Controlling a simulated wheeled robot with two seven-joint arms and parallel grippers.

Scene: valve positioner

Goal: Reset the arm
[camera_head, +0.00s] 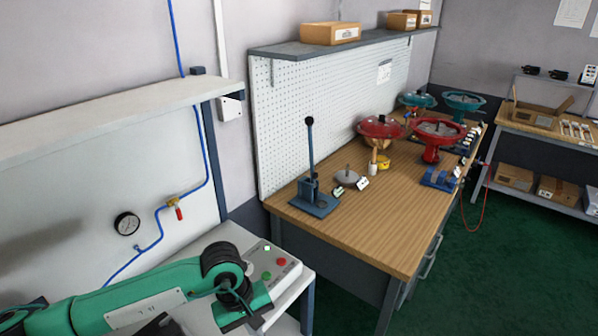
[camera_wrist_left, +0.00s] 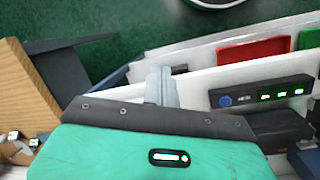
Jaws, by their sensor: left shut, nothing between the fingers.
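My left arm (camera_head: 130,293) is green with black joints and reaches in from the lower left in the head view, over the white bench. Its gripper cannot be clearly made out there. In the left wrist view my left gripper (camera_wrist_left: 161,84) shows as grey fingers beyond the green and dark housing. The fingers are together, with nothing held between them. My right gripper is in neither view.
A grey control box (camera_head: 272,266) with red and green buttons sits close beside my left arm. A wooden workbench (camera_head: 350,235) holds a lever press (camera_head: 312,185) and red valve parts (camera_head: 438,138). Green floor (camera_head: 480,270) is clear at right. A black device (camera_wrist_left: 262,92) shows in the wrist view.

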